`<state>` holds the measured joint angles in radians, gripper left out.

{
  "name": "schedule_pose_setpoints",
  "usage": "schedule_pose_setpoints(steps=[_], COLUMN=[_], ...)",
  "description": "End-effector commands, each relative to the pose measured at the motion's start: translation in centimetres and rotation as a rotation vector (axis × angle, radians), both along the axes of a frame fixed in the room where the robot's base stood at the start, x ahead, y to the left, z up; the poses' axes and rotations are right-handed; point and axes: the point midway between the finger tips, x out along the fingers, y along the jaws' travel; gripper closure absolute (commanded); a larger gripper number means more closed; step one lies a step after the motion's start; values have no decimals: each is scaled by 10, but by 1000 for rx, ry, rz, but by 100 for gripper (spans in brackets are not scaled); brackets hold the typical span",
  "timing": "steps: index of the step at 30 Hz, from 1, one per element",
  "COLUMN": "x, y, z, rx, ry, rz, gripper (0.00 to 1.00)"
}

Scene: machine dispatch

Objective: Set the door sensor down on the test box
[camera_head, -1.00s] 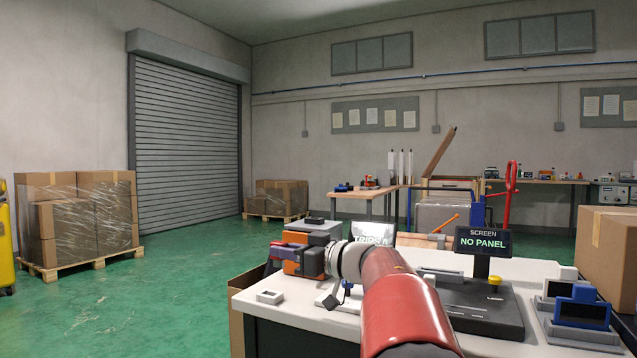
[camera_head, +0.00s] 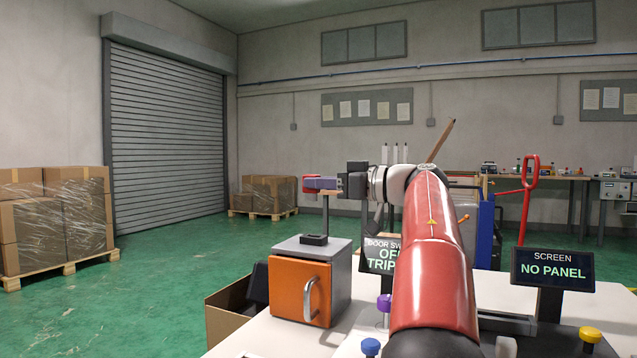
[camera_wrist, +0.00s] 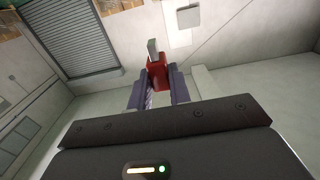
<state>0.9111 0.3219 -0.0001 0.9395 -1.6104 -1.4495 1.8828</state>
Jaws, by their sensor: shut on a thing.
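My gripper (camera_head: 324,184) is shut on a small red piece with a grey end, the door sensor (camera_head: 308,184). In the wrist view, the door sensor (camera_wrist: 158,75) sits between the purple fingers of my gripper (camera_wrist: 159,88), its grey end pointing away. The test box (camera_head: 341,285) is a grey box with an orange door and a silver handle, standing on the white bench top. A small black block lies on its lid. My gripper and the door sensor are in the air well above the lid, apart from it.
Behind my arm, a sign (camera_head: 381,255) reading "DOOR SW..." is partly hidden. A dark screen (camera_head: 553,271) reads "NO PANEL". Coloured knobs stand at the bench front. An open cardboard box (camera_head: 228,316) is left of the bench.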

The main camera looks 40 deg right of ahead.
Motion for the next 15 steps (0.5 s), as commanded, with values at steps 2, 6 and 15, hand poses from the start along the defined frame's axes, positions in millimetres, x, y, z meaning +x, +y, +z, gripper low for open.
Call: schedule_pose_setpoints(steps=[2,6,15], x=[0,0,-4], y=[0,0,-2], z=[0,0,-19], rx=[0,-1,-5], ry=[0,1,10], rz=[0,0,0], gripper=[100,100,100])
